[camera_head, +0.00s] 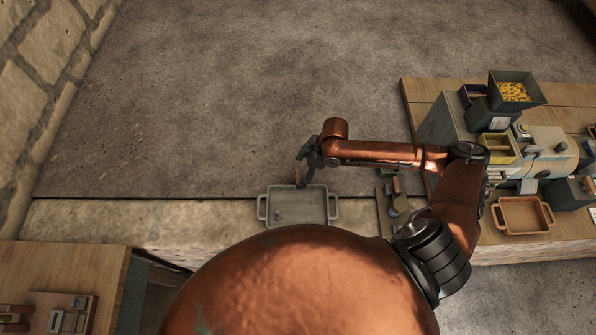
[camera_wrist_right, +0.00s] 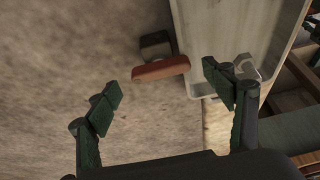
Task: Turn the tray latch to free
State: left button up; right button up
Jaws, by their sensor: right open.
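A grey tray (camera_head: 318,208) with a handle at each end lies on the stone ledge in the head view. Its pale inside (camera_wrist_right: 225,30) fills the upper right of the right wrist view. A latch with a red-brown handle (camera_wrist_right: 160,69) on a dark block stands beside the tray's edge; in the head view the small latch handle (camera_head: 297,174) shows at the tray's far edge. My right gripper (camera_wrist_right: 163,88) is open, its green-padded fingers wide apart. The handle appears between and beyond the fingertips, with no clear contact. My left gripper is not in view.
A wooden bench (camera_head: 425,92) at the right holds machinery, a bin of yellow pieces (camera_head: 513,92) and a brown tray (camera_head: 523,229). Another wooden table (camera_head: 60,262) stands at the lower left. The floor beyond the ledge is clear.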

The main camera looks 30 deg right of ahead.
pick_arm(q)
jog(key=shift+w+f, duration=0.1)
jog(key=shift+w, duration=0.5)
pick_arm(e)
jog(key=shift+x, duration=0.8)
jog(key=shift+s, duration=0.1)
jog(key=shift+c, duration=0.3)
